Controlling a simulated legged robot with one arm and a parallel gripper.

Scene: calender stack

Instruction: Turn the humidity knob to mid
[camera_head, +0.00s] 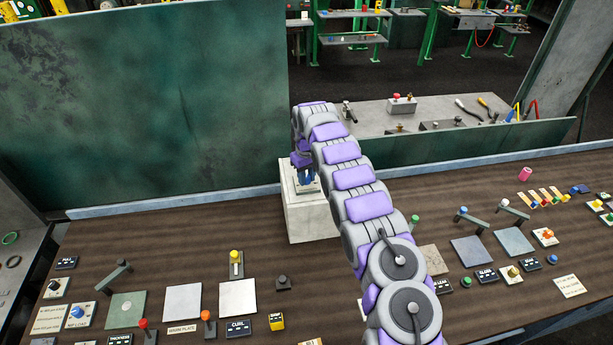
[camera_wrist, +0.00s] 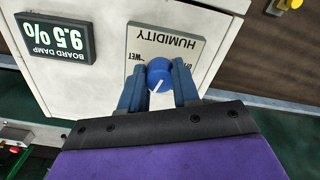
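The blue humidity knob (camera_wrist: 160,72) sits on a grey plate (camera_wrist: 148,42) marked HUMIDITY, upside down in the wrist view. WET is readable left of the knob; the label on its right is partly covered. The knob's white pointer line slants to the lower left in that view. My gripper (camera_wrist: 160,80) has its two blue fingers on either side of the knob, seemingly touching it.
A display (camera_wrist: 66,38) reading BOARD DAMP 9.5 % is beside the plate in the wrist view. The brown bench (camera_head: 180,240) carries several knobs, levers and plates on both sides. A tall green panel (camera_head: 150,100) stands behind, left of my arm.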

